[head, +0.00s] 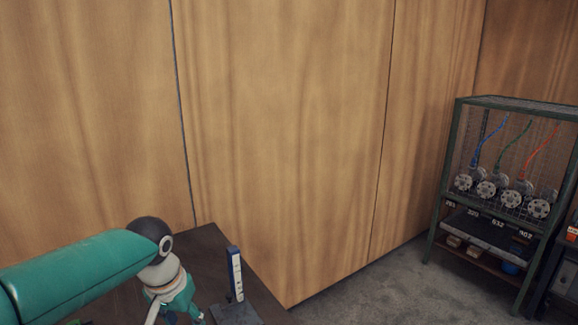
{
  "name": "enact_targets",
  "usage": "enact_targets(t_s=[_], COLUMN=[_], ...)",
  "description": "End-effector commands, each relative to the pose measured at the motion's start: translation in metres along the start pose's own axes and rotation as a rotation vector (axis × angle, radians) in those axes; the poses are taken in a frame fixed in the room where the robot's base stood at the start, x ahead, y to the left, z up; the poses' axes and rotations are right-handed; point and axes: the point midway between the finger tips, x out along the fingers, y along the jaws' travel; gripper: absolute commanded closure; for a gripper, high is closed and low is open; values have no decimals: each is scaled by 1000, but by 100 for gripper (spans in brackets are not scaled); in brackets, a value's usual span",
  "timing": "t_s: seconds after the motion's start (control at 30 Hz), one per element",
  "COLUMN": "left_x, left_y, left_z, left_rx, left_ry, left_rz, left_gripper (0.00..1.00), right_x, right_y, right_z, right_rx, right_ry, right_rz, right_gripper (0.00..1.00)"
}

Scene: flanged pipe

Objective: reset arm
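My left arm comes in from the left, teal with a dark joint. The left gripper (180,307) points down over the dark table's left part at the bottom edge. The picture's edge cuts it off, so its fingertips and anything between them are hidden. My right arm and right gripper do not show.
On the dark table (262,287), right of my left gripper, a blue and white upright piece (235,273) stands by a dark plate (237,315). A green-framed mesh rack (438,215) at the right holds several flanged fittings (487,189) with coloured cables. Wooden walls stand behind; grey floor lies between.

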Motion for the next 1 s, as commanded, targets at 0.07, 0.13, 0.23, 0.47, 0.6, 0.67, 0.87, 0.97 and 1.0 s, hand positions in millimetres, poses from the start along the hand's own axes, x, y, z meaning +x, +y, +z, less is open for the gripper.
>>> enact_targets(t_s=[0.07, 0.13, 0.23, 0.47, 0.6, 0.67, 0.87, 0.97, 1.0], left_x=[28, 54, 99, 229, 295, 317, 342, 344, 345], left_y=[-2, -3, -1, 26, 58, 75, 117, 118, 116], left_z=[14, 26, 50, 145, 221, 258, 329, 326, 321], left_rx=[-6, -11, -19, -66, -132, -174, -300, -330, -339], left_ry=[-65, -121, -205, -406, -485, -505, -429, -329, -290], left_rz=[3, 10, 31, 157, 261, 305, 362, 346, 338], left_gripper=[51, 51, 51, 51, 51, 51, 51, 51, 51], right_x=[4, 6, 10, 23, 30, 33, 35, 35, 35], right_y=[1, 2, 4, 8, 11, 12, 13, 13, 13], right_z=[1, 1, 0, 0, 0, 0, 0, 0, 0], right_rx=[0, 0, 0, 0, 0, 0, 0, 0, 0], right_ry=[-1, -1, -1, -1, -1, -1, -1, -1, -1], right_rz=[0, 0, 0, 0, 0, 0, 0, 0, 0], right_gripper=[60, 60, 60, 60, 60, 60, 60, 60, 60])
